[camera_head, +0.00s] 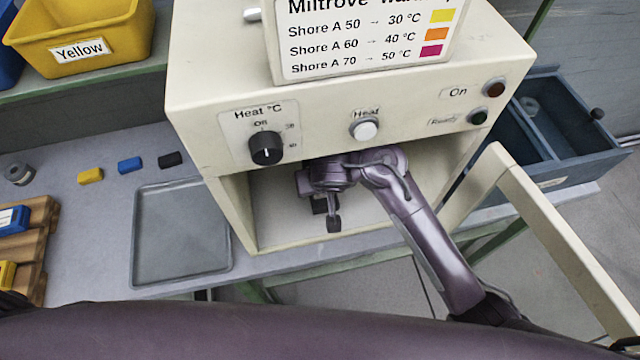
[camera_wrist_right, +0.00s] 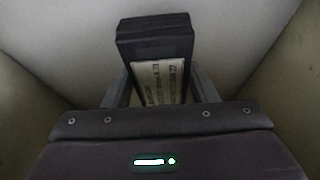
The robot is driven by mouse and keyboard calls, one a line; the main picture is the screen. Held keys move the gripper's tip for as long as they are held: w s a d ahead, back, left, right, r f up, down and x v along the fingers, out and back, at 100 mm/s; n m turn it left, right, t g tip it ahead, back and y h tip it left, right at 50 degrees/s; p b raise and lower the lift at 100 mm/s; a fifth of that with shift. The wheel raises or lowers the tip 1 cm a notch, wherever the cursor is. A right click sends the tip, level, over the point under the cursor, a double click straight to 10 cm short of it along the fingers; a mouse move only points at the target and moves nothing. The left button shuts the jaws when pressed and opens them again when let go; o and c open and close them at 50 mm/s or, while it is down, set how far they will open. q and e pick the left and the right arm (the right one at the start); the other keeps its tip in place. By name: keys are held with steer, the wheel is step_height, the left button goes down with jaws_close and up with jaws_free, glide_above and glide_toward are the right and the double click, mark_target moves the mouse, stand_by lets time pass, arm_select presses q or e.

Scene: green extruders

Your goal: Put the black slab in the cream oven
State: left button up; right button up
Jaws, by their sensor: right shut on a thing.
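The cream oven (camera_head: 205,100) stands with its front opening uncovered. Its cream door (camera_head: 560,235) is swung open to the right. My right arm reaches into the opening, and my right gripper (camera_head: 329,208) is inside the oven. In the wrist view the right gripper (camera_wrist_right: 158,95) is shut on the black slab (camera_wrist_right: 155,42), which has a pale printed label facing the camera. The slab is inside the chamber, with pale walls around it. Whether it touches the oven floor cannot be told. My left gripper is not in view.
A grey tray (camera_head: 182,272) lies left of the oven, with small yellow (camera_head: 90,176), blue (camera_head: 129,165) and black (camera_head: 170,159) blocks behind it. A wooden rack (camera_head: 30,245) is at far left. A blue open drawer (camera_head: 565,135) extends at right behind the door.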

steer(key=shift+w+a, duration=0.2)
steer(key=shift+w, duration=0.6)
step_height(320, 180, down, 2)
steer(key=shift+f+b, duration=0.25)
steer(key=shift+b, duration=0.35)
steer(key=shift+f, duration=0.5)
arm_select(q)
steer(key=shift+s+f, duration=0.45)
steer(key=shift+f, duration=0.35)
arm_select(e)
steer(key=shift+s+f, duration=0.1)
steer(key=shift+f, duration=0.05)
steer(key=o, duration=1.1)
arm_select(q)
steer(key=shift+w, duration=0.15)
arm_select(e)
steer(key=shift+o, duration=0.2)
